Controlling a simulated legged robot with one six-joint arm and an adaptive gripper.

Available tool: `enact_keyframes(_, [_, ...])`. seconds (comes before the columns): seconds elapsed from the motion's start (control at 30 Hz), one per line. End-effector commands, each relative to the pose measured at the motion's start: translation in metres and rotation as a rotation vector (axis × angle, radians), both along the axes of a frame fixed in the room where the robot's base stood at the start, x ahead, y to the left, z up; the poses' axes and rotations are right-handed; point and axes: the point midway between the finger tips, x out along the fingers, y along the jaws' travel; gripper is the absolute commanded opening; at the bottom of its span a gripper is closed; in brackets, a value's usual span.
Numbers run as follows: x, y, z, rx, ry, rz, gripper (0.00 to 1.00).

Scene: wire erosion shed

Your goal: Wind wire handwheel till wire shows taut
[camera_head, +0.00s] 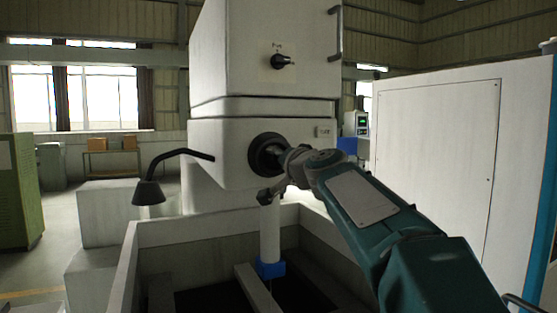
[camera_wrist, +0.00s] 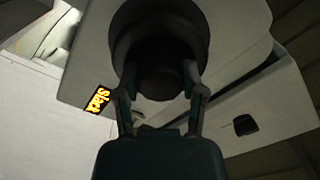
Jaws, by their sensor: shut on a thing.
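The dark round handwheel (camera_head: 263,150) sits on the front of the white machine head. My gripper (camera_head: 283,165) reaches it from the right and is shut on it. In the wrist view the handwheel (camera_wrist: 160,30) fills the top middle, with the fingers of my gripper (camera_wrist: 160,84) on either side of its near part. A small display (camera_wrist: 98,100) left of the handwheel shows glowing orange letters that seem to read "slack". The same display is a small pale plate (camera_head: 324,131) in the head view, too small to read. The wire cannot be made out clearly.
A black knob (camera_head: 282,62) is higher on the machine. A black lamp (camera_head: 149,192) juts out at the left. Below are a white column with a blue block (camera_head: 270,268) and an open tank (camera_head: 127,265). A large white cabinet (camera_head: 440,150) stands right.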

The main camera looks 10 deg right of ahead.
Motion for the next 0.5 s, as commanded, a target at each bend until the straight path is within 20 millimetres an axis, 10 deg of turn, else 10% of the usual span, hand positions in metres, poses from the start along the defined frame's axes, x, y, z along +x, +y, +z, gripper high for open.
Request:
enact_keyframes(0.03, [0.0008, -0.0004, -0.0012, 0.000, 0.001, -0.001, 0.05])
enact_keyframes(0.07, [0.0008, -0.0004, -0.0012, 0.000, 0.001, -0.001, 0.66])
enact_keyframes(0.1, [0.0008, -0.0004, -0.0012, 0.000, 0.001, -0.001, 0.84])
enact_keyframes(0.5, [-0.0001, -0.0002, -0.0004, -0.001, 0.001, -0.001, 0.87])
